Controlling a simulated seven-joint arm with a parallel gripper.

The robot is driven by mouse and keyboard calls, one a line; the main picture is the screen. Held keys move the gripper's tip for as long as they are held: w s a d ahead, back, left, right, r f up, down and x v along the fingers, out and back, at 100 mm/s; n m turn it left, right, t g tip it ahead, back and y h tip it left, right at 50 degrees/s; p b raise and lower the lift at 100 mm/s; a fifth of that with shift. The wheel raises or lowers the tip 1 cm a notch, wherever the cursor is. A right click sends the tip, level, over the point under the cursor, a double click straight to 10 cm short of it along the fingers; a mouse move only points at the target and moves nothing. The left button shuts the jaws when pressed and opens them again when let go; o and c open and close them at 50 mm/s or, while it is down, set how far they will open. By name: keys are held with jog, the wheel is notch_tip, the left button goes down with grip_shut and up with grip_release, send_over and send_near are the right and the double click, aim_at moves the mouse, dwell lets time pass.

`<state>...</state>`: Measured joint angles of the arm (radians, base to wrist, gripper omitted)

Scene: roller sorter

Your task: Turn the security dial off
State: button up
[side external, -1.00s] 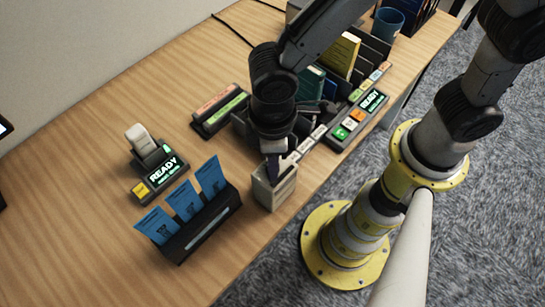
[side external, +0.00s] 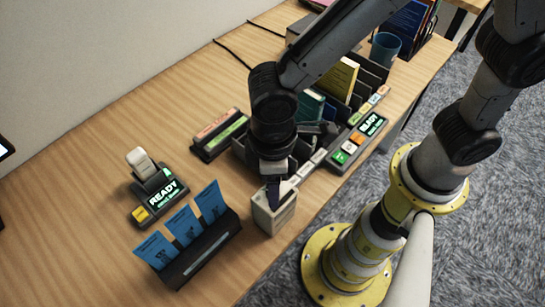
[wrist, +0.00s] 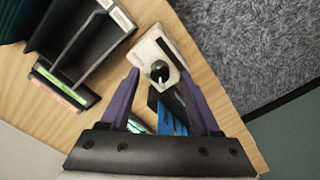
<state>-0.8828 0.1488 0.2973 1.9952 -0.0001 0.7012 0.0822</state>
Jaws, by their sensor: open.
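A small off-white box (side external: 274,215) stands near the table's front edge in the side view. In the wrist view it (wrist: 178,54) carries a round dial with a dark knob (wrist: 159,70) on its top face. My gripper (side external: 275,195) points down just over this box in the side view. In the wrist view my gripper (wrist: 160,73) has its two purple fingers spread apart, with the knob showing between their tips. I cannot tell whether either finger touches the knob. The side view hides the dial behind the gripper.
A black holder (side external: 200,252) with blue cards stands left of the box. A scanner-like device with a READY screen (side external: 163,191) is farther left. A slotted rack (wrist: 80,38) and a button panel (side external: 358,140) stand behind. Bare wood lies at far left.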

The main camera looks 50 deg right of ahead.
notch_tip(320, 180, up, 13)
jog(key=shift+f, duration=0.15)
dwell(0.4)
jog(key=w+d+r+m+t+y, duration=0.1)
jog(key=d+r+m, duration=0.25)
jog(key=d, duration=0.45)
jog(key=w+d+r+m+t, duration=0.2)
jog(key=d+r, duration=0.2)
jog(key=d, duration=0.5)
jog(key=s+d+f+m+t+h, duration=0.1)
jog(key=s+d+f+m, duration=0.3)
jog(key=s+d, duration=0.4)
jog(key=shift+s+d+f+t, duration=0.25)
jog(key=shift+d+t, duration=0.45)
jog(key=shift+t, duration=0.1)
